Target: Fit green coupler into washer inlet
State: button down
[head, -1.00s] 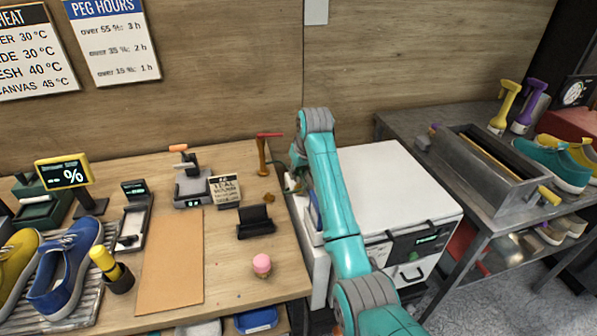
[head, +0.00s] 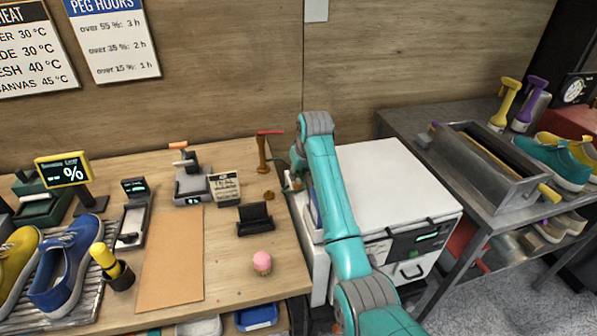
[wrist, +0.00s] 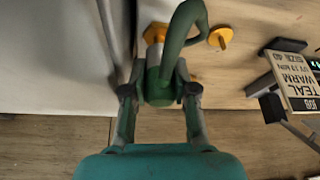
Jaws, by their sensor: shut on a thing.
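The white washer (head: 395,165) stands right of the wooden bench in the head view. Its pale side fills the left of the wrist view (wrist: 50,60). My gripper (wrist: 158,92) is shut on the green coupler (wrist: 157,78), whose thick green hose (wrist: 186,28) bends up and over to the right. An orange-yellow fitting (wrist: 155,32) with a short metal neck lies just beyond the coupler, close to the washer's side. I cannot tell whether it is the inlet or whether the coupler is seated on it. In the head view, my arm largely hides the gripper and coupler.
A brass post with a red handle (head: 262,152) stands at the bench's back right, near my gripper. An orange round piece (wrist: 221,38) lies right of the hose. A teal-wash sign (head: 224,188) and a black stand (head: 254,220) are nearby. The washer's top is clear.

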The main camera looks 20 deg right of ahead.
jog(key=shift+f, duration=0.85)
jog(key=c, duration=0.8)
grip_release()
jog(key=shift+d, duration=0.1)
jog(key=shift+r, duration=0.1)
